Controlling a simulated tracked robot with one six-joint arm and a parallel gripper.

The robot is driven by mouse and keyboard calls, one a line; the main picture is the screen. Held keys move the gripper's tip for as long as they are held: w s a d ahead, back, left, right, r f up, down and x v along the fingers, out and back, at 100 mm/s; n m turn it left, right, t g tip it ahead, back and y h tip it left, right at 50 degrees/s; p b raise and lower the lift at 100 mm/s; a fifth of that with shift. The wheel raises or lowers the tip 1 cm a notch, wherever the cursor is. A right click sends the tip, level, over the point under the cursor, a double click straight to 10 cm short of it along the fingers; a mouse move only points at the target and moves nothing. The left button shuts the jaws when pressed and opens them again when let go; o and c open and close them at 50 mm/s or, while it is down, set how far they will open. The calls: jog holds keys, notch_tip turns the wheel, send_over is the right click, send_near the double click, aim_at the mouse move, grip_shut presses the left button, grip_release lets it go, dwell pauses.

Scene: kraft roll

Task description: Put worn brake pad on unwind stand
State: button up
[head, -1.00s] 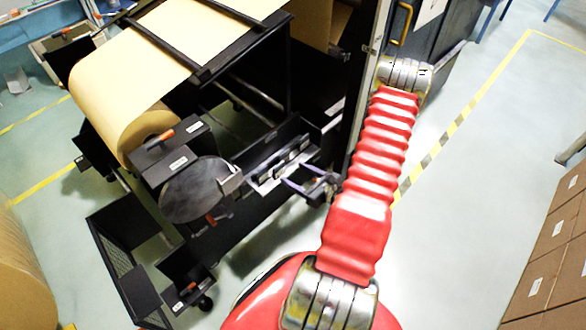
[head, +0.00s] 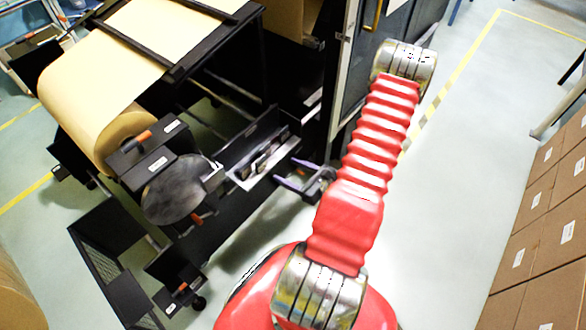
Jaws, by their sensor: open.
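The unwind stand (head: 215,62) is a black frame at the upper left, carrying a large kraft paper roll (head: 92,122). A dark round disc (head: 174,190) is mounted at its near side. A black tray (head: 238,152) to the right of the disc holds a pale strip and small dark pieces. I cannot tell whether one of these is the worn brake pad; it is not clearly seen. My gripper (head: 285,171) is open, its two purple-grey fingers pointing left towards the tray, with a small gap between. Nothing shows between the fingers.
A black cabinet with a yellow handle (head: 373,14) stands behind my arm. Stacked cartons (head: 540,215) are at the right. A black mesh guard (head: 105,250) stands low at the left. The pale floor right of my arm is clear, crossed by a yellow line.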

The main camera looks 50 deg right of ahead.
jog(key=w+a+r+n+g+y, duration=0.2)
jog(key=w+a+r+n+y, duration=0.4)
jog(key=a+r+n, duration=0.4)
jog(key=s+a+r+n+g+y, duration=0.1)
jog(key=a+r+n+g+y, duration=0.2)
jog(key=a+r+n+g, duration=0.8)
jog(key=s+a+r+n+t+h, duration=0.2)
jog(key=s+a+r+n+h, duration=0.2)
jog(key=r+n, duration=0.3)
jog(key=s+a+r+n+t+h, duration=0.2)
jog(key=s+a+r+n+h, duration=0.3)
jog(key=r, duration=0.5)
jog(key=s+n, duration=0.1)
jog(key=n, duration=0.1)
jog(key=shift+a+n+h, duration=0.2)
jog(key=shift+n+h, duration=0.1)
